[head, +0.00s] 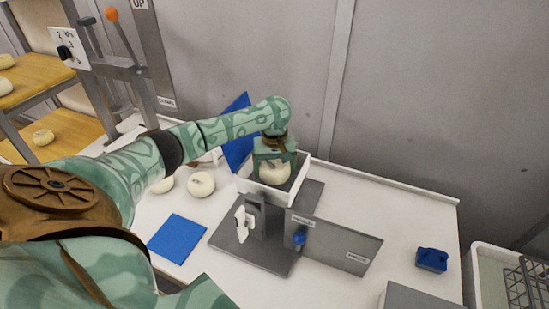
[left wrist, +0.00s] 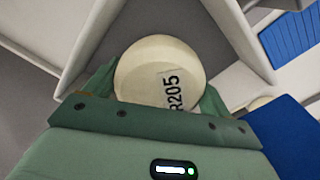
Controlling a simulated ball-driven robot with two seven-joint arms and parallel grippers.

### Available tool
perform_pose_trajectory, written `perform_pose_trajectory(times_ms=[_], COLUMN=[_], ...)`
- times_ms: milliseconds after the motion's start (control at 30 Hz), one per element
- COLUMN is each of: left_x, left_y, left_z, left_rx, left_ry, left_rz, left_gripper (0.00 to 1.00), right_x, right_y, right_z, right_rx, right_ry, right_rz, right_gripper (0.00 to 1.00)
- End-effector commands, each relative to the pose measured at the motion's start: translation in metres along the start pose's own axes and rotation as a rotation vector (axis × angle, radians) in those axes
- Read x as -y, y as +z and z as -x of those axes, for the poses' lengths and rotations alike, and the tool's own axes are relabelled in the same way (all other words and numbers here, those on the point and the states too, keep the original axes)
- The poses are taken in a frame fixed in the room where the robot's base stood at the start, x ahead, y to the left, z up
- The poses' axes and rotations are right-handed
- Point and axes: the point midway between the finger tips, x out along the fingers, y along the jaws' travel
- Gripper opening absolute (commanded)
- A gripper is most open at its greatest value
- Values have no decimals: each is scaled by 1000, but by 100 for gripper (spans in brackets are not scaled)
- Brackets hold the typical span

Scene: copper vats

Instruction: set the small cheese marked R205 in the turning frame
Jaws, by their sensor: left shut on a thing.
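The small cheese (head: 275,173) is pale and round, and its R205 label faces the camera in the left wrist view (left wrist: 158,72). My left gripper (head: 275,157) is shut on it, one finger at each side. The cheese is over or inside the white-walled tray (head: 262,192) of the grey turning frame; I cannot tell whether it touches the bottom. The tray's pale walls (left wrist: 97,45) angle around the cheese in the left wrist view. The frame's stand has a blue knob (head: 299,238) and a labelled grey plate (head: 347,250). My right gripper is out of view.
Two cheeses (head: 201,184) lie left of the frame, behind a flat blue mat (head: 177,238). A blue panel (head: 236,148) stands behind my forearm. A small blue object (head: 432,260) sits at the right, near a bin with a wire rack (head: 528,285). Wooden shelves (head: 65,135) hold more cheeses.

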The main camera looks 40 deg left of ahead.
Motion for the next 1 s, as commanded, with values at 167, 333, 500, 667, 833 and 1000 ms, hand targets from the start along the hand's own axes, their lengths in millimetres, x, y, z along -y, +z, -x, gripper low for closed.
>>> perform_pose_trajectory(times_ms=[167, 333, 500, 667, 833, 1000], left_x=[0, 0, 0, 0, 0, 0], left_y=[0, 0, 0, 0, 0, 0], left_z=[1, -1, -4, -6, -8, -11], left_rx=[-1, -1, -1, -1, 0, -1], left_ry=[1, 1, 1, 1, 1, 0], left_rz=[0, 0, 1, 2, 1, 0], left_gripper=[48, 48, 48, 48, 48, 48], right_x=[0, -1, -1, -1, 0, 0], right_y=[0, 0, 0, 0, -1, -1], right_z=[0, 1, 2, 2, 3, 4], right_rx=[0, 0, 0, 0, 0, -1], right_ry=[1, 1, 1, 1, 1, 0], right_rz=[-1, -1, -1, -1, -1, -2], right_gripper=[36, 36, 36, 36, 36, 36])
